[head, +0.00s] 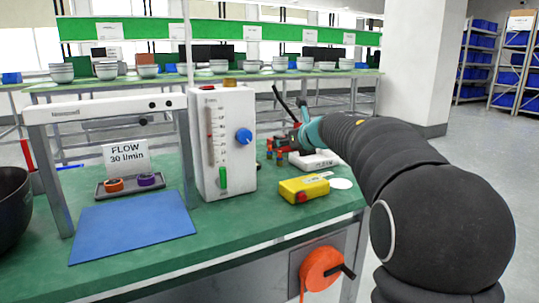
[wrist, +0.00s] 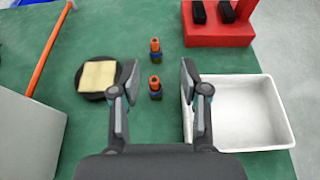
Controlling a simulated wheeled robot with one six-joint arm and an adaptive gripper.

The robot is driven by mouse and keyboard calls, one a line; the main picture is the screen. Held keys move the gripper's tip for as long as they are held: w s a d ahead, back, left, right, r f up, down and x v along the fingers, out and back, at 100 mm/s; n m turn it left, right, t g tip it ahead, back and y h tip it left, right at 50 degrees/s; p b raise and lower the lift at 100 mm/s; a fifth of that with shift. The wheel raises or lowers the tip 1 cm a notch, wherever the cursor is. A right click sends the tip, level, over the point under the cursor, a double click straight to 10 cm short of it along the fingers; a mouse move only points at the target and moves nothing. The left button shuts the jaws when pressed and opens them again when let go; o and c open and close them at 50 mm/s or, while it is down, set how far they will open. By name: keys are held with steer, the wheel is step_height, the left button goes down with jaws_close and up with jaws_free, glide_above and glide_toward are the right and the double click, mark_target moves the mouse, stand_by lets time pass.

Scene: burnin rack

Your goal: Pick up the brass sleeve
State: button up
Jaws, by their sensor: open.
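My gripper (wrist: 158,75) is open and empty, its two fingers spread above the green bench. Two small upright pieces with orange tops and dark lower parts stand between and just beyond the fingers: a nearer piece (wrist: 155,89) and a farther piece (wrist: 155,50). Both are apart from the fingers. A short brass-coloured piece (head: 230,82) sits on top of the white flow meter box (head: 225,140) in the head view. I cannot tell for certain which of these is the brass sleeve. In the head view my arm hides part of the bench.
A black dish (wrist: 83,90) with a tan pad is left. The head view shows a yellow box (head: 303,188) and blue mat (head: 132,225).

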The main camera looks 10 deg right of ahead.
mark_target(270, 147)
steer(key=x, duration=0.4)
steer(key=shift+w+f, duration=0.1)
steer(key=shift+w, duration=0.05)
steer(key=shift+a+x, duration=0.2)
steer(key=shift+x, duration=1.1)
steer(key=shift+a+x, duration=0.15)
steer(key=shift+x, duration=1.2)
steer(key=shift+f, duration=0.1)
jaws_close()
